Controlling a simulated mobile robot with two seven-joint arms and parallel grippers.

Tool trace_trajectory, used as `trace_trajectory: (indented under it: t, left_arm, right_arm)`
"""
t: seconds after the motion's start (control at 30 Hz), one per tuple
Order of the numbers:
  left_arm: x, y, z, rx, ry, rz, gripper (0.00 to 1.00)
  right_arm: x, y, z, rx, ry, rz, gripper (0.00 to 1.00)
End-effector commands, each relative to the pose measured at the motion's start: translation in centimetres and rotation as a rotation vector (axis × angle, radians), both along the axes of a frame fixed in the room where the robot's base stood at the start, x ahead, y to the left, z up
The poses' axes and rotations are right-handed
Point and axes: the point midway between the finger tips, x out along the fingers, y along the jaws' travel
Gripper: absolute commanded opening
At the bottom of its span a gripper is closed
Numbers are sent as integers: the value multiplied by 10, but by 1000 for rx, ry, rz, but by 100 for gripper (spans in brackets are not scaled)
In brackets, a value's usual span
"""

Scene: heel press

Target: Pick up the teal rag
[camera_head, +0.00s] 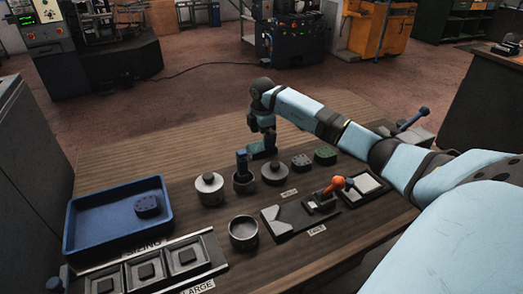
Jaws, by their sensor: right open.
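A teal rag (257,154) lies small and bunched on the wooden table, towards its far side. My right arm comes in from the right, and my right gripper (266,142) points down right at the rag, overlapping its upper right part. The gripper is open. Its fingertips are small and dark here, and I cannot tell whether they touch the rag. My left gripper is not in this view.
A dark cup with a blue-handled tool (242,178) stands close in front of the rag. A blue tray (112,238) is at left. An orange-knobbed press (335,185) stands at right. The table's far left is clear.

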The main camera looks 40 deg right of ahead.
Motion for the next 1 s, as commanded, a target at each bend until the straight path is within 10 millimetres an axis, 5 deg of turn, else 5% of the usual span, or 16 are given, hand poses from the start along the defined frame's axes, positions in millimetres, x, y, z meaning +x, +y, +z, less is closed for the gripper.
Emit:
trace_trajectory:
  t: [0.4, 0.6, 0.87, 1.0]
  left_arm:
    - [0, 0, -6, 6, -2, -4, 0]
    - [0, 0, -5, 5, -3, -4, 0]
    - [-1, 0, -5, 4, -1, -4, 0]
    - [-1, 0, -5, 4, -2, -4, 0]
  right_arm:
    - [2, 0, -51, 1, 2, 0, 100]
    - [2, 0, -52, 0, 0, 0, 100]
    - [2, 0, -51, 0, 1, 1, 47]
    - [2, 0, -51, 0, 0, 1, 47]
